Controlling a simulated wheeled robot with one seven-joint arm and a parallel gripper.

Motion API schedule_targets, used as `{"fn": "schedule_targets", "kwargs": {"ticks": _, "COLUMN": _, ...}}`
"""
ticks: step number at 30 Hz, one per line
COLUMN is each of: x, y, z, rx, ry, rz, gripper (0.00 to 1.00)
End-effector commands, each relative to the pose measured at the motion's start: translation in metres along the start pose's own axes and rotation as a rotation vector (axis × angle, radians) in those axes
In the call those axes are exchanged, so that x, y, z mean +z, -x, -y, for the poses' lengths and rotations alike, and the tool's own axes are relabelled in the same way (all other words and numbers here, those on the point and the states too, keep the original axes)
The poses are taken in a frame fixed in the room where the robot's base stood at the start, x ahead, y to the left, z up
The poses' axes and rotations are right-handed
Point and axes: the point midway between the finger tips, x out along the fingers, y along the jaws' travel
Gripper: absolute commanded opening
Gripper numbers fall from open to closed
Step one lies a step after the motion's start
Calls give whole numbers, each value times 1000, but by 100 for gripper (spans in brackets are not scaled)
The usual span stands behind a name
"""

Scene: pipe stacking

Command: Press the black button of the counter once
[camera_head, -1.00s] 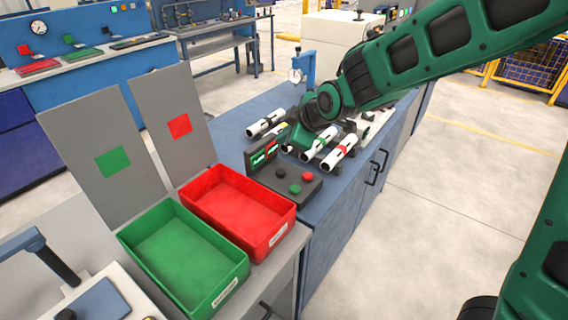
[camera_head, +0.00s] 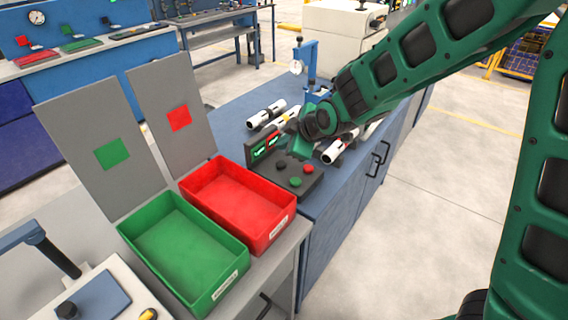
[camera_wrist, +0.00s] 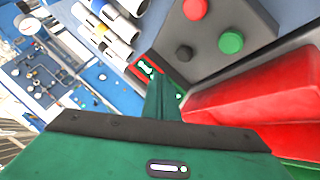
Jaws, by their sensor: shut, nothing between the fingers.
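The counter (camera_head: 288,179) is a dark box on the blue bench, with a raised display showing green and red digits. Its top carries a black button (camera_head: 281,164), a green button (camera_head: 295,182) and a red button (camera_head: 308,168). In the wrist view the black button (camera_wrist: 184,53) shows beside the green button (camera_wrist: 231,42) and the red button (camera_wrist: 195,9). My gripper (camera_head: 297,150) hangs over the counter near its display, apart from the black button as far as I can tell. In the wrist view my gripper (camera_wrist: 163,92) is shut and empty.
A red bin (camera_head: 240,203) and a green bin (camera_head: 185,250) stand left of the counter. White pipes (camera_head: 266,115) lie behind it on the blue bench (camera_head: 225,127). A blue stand with a gauge (camera_head: 308,62) is farther back.

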Motion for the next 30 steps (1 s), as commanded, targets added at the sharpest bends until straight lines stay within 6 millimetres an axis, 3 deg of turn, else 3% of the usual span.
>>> {"fn": "schedule_targets", "kwargs": {"ticks": 10, "x": 17, "y": -22, "z": 16, "rx": 0, "ry": -1, "rz": 1, "gripper": 0}}
{"fn": "schedule_targets", "kwargs": {"ticks": 30, "x": 20, "y": -24, "z": 17, "rx": 2, "ry": -3, "rz": 1, "gripper": 0}}
